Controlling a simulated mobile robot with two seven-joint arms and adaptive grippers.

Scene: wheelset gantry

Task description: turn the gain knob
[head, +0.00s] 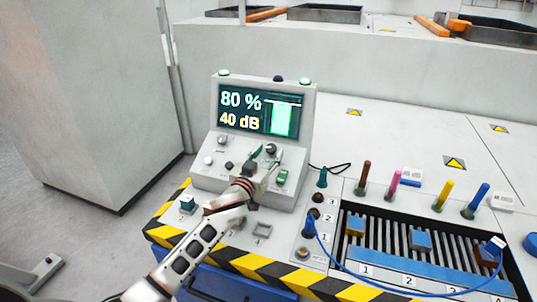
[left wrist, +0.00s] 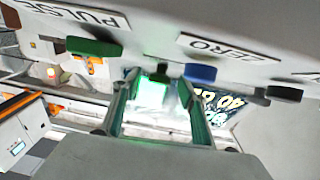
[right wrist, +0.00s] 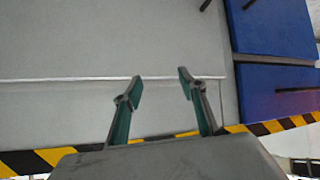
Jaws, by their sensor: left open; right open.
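The console (head: 300,120) stands at the left of the bench, with a screen (head: 258,110) reading 80 % and 40 dB. On its sloped front are a dark knob (head: 271,149), another knob at left (head: 222,140) and smaller buttons. Their labels are too small to read, so I cannot tell which is the gain knob. My left gripper (head: 266,156) is open at the dark knob, its fingertips on either side; contact is unclear. In the left wrist view its open fingers (left wrist: 158,88) show against the bright screen. My right gripper (right wrist: 157,88) is open and empty above a grey surface.
Coloured plugs, including a yellow one (head: 443,196), stand right of the console. A blue cable (head: 345,268) loops before the slotted tray. Black and yellow edging (head: 270,268) runs along the front. In the left wrist view, PULSE (left wrist: 95,17) and ZERO (left wrist: 218,47) labels show.

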